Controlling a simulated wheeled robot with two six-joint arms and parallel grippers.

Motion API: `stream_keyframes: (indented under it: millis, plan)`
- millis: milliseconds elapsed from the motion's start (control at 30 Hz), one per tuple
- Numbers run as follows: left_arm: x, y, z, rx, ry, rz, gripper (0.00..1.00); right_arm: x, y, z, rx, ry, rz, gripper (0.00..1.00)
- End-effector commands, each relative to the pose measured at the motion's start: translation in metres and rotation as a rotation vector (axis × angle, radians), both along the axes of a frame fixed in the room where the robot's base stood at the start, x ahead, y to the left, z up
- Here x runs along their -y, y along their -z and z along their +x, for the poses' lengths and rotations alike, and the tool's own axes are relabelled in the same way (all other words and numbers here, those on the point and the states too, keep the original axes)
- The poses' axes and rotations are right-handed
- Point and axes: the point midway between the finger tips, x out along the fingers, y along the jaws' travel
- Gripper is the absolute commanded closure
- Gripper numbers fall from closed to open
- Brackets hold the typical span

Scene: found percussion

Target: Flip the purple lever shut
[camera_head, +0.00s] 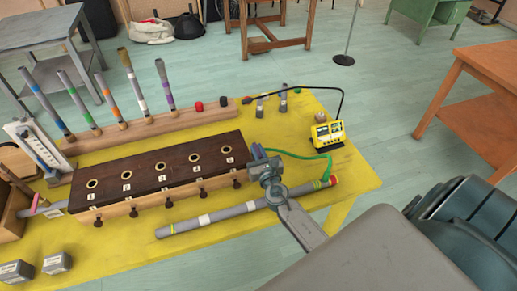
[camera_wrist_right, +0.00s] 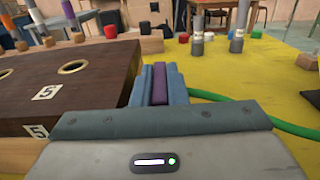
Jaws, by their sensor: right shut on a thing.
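The purple lever (camera_wrist_right: 158,85) shows in the right wrist view as an upright purple strip between the blue fingers of my right gripper (camera_wrist_right: 160,84). The fingers are shut on it. In the head view my right gripper (camera_head: 260,158) is at the right end of the dark wooden box (camera_head: 150,172), close beside hole 5. There the gripper hides most of the lever, and the lever's base is hidden in both views. My left gripper is not in view.
A grey tube (camera_head: 205,219) lies in front of the box on the yellow table (camera_head: 355,180). A green hose (camera_head: 318,157) curves right of the gripper, near a yellow meter (camera_head: 327,134). Several upright coloured tubes stand in a wooden rack (camera_head: 150,130) behind the box.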

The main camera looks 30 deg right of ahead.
Motion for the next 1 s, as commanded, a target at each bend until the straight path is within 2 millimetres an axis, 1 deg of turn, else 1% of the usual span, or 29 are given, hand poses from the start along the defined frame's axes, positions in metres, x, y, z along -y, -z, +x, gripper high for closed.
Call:
stream_keyframes:
  millis: [167,200,300,1000]
  plan:
    - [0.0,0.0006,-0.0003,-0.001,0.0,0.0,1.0,0.0003,-0.0001,0.0,0.001,0.0,0.0,1.0]
    - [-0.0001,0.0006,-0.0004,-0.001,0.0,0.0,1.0,0.0003,-0.0001,0.0,0.001,0.0,0.0,0.83]
    - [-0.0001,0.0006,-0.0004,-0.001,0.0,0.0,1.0,0.0002,-0.0001,0.0,0.001,0.0,0.0,0.65]
    - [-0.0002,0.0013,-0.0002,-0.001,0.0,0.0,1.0,-0.0005,0.0009,-0.0001,0.0,-0.006,0.001,0.65]
